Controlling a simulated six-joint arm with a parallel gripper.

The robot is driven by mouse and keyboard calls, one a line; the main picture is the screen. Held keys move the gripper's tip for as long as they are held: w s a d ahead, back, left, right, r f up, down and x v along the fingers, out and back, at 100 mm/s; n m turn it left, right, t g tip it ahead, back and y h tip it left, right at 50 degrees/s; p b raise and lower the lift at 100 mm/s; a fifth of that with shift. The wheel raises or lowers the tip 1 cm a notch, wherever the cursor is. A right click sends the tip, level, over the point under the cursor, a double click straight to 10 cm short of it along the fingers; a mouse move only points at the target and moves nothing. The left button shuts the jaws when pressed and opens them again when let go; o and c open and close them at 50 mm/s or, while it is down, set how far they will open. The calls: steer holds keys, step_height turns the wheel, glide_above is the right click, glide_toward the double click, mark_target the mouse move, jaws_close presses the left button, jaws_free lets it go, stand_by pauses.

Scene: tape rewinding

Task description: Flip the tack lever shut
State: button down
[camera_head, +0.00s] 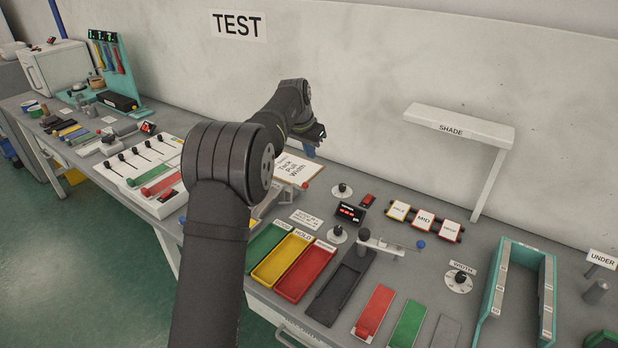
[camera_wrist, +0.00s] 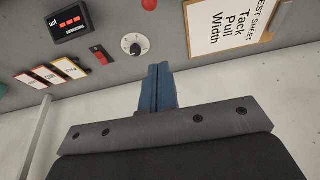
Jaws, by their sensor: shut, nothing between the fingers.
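My gripper (camera_head: 310,149) is above the back of the bench near the wall, past the bend of my arm. In the wrist view its blue fingers (camera_wrist: 158,70) are shut together with nothing between them. A red ball knob (camera_head: 305,186) shows beside the test sheet (camera_head: 297,167); the red knob (camera_wrist: 149,4) is cut by the top edge of the wrist view, apart from the fingertips. An arm with a blue ball (camera_head: 420,244) extends from a grey post farther right. No label marks either one as the tack lever. My arm hides part of the bench.
A dial (camera_head: 342,190), a red switch (camera_head: 367,200) and a red-lit display (camera_head: 348,212) stand right of the sheet. Green, yellow and red trays (camera_head: 305,271) lie in front. The SHADE shelf (camera_head: 460,127) and a teal frame (camera_head: 492,280) are farther right.

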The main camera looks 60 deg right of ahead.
steer(key=shift+s+d, duration=0.1)
steer(key=x, duration=0.9)
steer(key=shift+d+f, duration=0.1)
steer(key=shift+f, duration=0.25)
steer(key=shift+a+f, duration=0.15)
steer(key=shift+a, duration=1.75)
steer(key=shift+a, duration=0.1)
